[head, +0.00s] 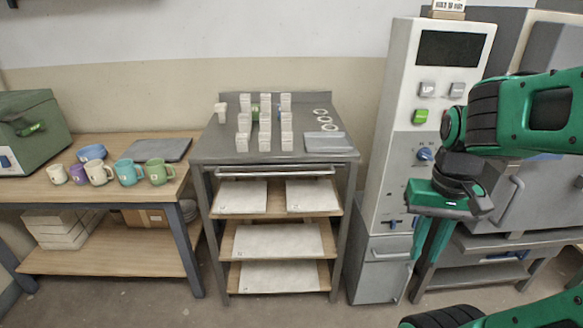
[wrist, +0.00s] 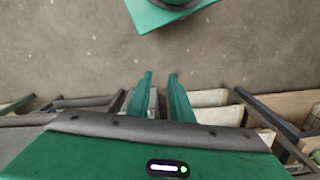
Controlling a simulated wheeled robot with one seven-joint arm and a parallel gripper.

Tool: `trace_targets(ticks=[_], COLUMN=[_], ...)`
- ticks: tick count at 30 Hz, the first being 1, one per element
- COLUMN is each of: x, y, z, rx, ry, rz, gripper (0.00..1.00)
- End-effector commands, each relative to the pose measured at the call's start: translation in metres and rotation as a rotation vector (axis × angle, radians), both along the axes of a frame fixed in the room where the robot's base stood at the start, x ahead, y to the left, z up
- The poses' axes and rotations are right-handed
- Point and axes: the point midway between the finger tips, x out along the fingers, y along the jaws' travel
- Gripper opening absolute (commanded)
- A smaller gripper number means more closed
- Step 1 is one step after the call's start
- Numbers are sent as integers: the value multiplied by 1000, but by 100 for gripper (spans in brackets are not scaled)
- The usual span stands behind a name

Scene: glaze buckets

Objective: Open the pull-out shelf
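The pull-out shelf seems to be the one with the long metal bar handle (head: 275,172) under the top of the middle grey workbench (head: 215,152). The bar lies close along the bench front, so the shelf looks pushed in. My gripper (head: 430,250) hangs to the right of the bench, in front of the tall control cabinet, with its green fingers pointing down. It is apart from the handle. In the wrist view the two fingers (wrist: 160,75) stand apart with nothing between them. The handle cannot be made out in that view.
Wooden shelves with white slabs (head: 278,240) sit below the handle. White blocks (head: 265,135) stand on the bench top. A wooden table (head: 100,195) with several mugs is at left. The control cabinet (head: 400,130) is at right. The floor before the bench is clear.

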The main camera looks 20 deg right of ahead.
Motion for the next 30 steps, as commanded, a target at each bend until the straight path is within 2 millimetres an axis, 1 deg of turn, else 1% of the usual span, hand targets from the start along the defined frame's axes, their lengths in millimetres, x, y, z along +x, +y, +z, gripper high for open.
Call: trace_targets(ticks=[11,13,14,16,17,19,22,24,26,27,30], x=[0,-8,-8,1,7,27,64,92,115,130,166], y=[0,1,0,0,-2,-6,1,10,20,28,50], z=[0,3,4,0,-2,-11,-28,-42,-54,-62,-82], rx=[0,-1,-2,-6,-8,-9,2,25,53,76,147], ry=[0,-13,-17,-26,-31,-48,-93,-135,-174,-201,-274], rz=[1,5,8,24,36,66,125,167,197,214,243], gripper=[20,20,20,20,20,20,20,20,20,20,20])
